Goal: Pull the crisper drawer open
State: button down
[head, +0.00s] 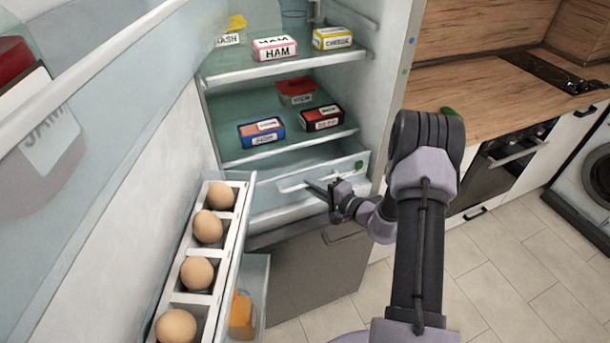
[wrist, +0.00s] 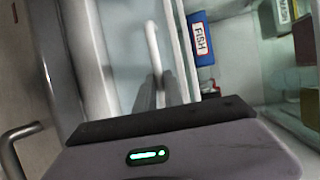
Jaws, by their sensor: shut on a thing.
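The crisper drawer (head: 340,168) is a pale, see-through-looking front low in the open fridge, below the shelves. Its white bar handle (head: 292,186) runs across the front; it also shows in the wrist view (wrist: 152,45) as an upright white bar. My gripper (head: 322,191) reaches the handle from the front right. In the wrist view its dark fingers (wrist: 160,90) are closed around the handle's lower part in the picture. A pale strip shows between the drawer's front and the shelf above it. The exact contact is partly hidden by the gripper body.
The fridge door with an egg rack (head: 234,235) stands open at the left. Packs, including ham (head: 274,48), cheese (head: 332,38) and a blue fish pack (head: 261,133), sit on shelves above. A grey lower front (head: 300,270) is below. Tiled floor is clear at the right.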

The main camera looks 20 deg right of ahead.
jog(key=s+b, duration=0.2)
jog(key=s, duration=0.5)
jog(key=shift+s, duration=0.4)
jog(key=c, duration=1.5)
grip_release()
jog(key=shift+o, duration=0.2)
jog(key=p+v, duration=0.2)
jog(key=v, duration=1.5)
jog(key=shift+s, duration=0.15)
